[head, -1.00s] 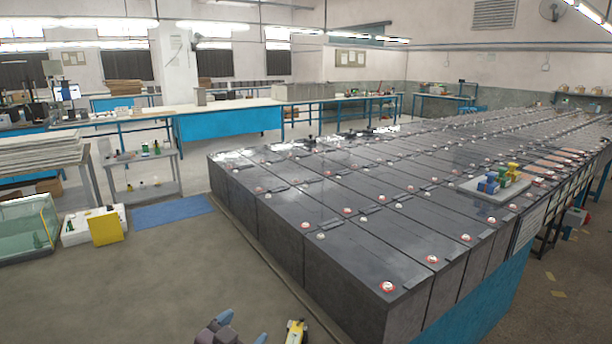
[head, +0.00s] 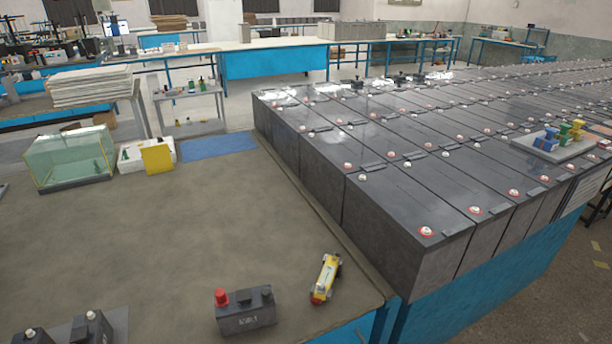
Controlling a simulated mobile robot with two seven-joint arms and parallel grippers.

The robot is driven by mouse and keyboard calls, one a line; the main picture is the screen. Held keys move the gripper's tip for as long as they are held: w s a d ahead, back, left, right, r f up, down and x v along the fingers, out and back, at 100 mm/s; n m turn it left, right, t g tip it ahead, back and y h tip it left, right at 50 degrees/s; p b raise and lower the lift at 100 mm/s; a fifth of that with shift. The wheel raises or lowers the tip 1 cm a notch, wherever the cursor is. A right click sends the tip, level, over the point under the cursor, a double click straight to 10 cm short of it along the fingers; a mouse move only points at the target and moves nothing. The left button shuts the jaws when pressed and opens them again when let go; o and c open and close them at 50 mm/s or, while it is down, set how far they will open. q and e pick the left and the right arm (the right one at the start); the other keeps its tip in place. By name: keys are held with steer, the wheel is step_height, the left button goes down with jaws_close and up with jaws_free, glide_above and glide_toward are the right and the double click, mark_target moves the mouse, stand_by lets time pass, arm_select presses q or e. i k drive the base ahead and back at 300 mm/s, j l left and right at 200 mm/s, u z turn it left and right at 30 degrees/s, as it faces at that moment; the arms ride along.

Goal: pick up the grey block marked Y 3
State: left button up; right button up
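A dark grey block (head: 246,314) with a red cap and a black cap stands near the bottom of the head view. It has a small pale marking on its front face, too small to read with certainty. More dark grey shapes with caps (head: 90,325) show at the bottom left, cut by the frame edge; no marking can be read on them. Neither of my grippers is in view.
A yellow tool-like object (head: 325,278) lies right of the block, near the edge of the brown-grey surface (head: 150,240). Long rows of dark batteries (head: 400,205) fill the right. A glass tank (head: 70,158) stands at the left. The middle surface is clear.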

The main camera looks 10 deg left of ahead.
mark_target(244, 310)
steer(key=k+j+u, duration=0.5)
steer(key=j, duration=0.15)
steer(key=k+j+u, duration=0.25)
steer(key=j+u, duration=0.25)
steer(key=j, duration=0.25)
